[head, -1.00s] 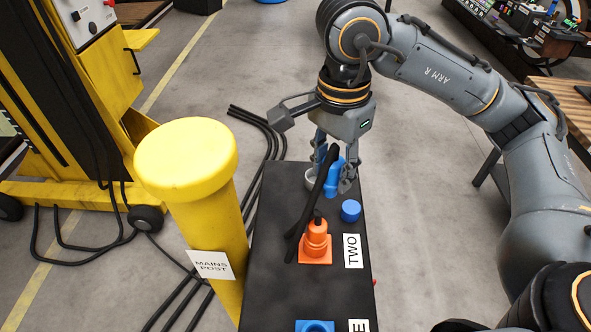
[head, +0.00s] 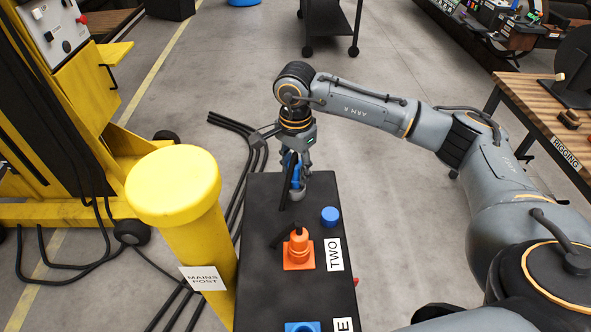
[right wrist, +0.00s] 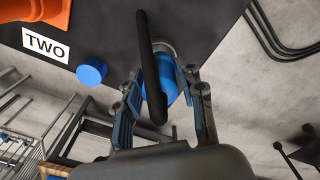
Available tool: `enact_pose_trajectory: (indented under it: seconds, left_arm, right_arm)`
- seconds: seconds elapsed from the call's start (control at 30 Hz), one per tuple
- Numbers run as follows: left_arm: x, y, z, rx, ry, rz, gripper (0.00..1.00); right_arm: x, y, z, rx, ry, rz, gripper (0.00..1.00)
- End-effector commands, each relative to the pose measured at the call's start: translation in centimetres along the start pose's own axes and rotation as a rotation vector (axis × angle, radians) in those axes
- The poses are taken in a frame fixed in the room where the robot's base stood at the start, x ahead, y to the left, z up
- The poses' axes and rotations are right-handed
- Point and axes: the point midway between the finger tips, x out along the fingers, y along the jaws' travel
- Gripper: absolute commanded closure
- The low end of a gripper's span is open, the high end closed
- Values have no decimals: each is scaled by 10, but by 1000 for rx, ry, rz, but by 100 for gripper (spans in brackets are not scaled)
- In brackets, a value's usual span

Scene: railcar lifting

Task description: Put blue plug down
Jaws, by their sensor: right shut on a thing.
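The blue plug (head: 296,178) is held upright in my right gripper (head: 296,167) at the far end of the black box (head: 265,240). In the right wrist view the blue plug (right wrist: 160,88) sits between the two fingers (right wrist: 165,105), with its black cable (right wrist: 150,65) arching in front. A grey round holder (head: 298,194) lies just below the plug, and its rim (right wrist: 165,46) shows behind the plug in the wrist view. I cannot tell whether the plug touches it. My left gripper is out of view.
An orange plug (head: 299,241) stands in its socket beside the "TWO" label (head: 334,254). A blue cap (head: 330,216) is to the right, and a blue socket (head: 302,327) is nearer. The yellow mains post (head: 175,190) stands close on the left.

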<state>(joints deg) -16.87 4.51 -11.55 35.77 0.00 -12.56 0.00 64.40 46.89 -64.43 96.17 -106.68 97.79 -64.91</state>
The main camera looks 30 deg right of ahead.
Motion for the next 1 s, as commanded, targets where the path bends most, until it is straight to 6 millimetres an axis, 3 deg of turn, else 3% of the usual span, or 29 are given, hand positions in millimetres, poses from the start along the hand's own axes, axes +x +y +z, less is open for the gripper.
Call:
enact_pose_trajectory:
  seconds: [0.03, 0.13, 0.57, 0.6, 0.67, 1.0]
  left_arm:
    - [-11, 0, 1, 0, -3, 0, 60]
    - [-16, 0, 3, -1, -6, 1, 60]
    - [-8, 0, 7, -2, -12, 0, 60]
    - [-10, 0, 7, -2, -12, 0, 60]
    - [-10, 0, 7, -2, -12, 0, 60]
    - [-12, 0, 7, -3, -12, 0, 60]
  right_arm:
    - [4, 2, 1, -1, -3, 6, 96]
    - [15, 1, 1, -1, -2, 3, 96]
    - [24, 1, 1, -1, -1, 0, 96]
    - [22, 1, 1, -1, -1, 1, 53]
    - [22, 1, 1, -1, -1, 1, 41]
    - [21, 1, 1, -1, -1, 1, 39]
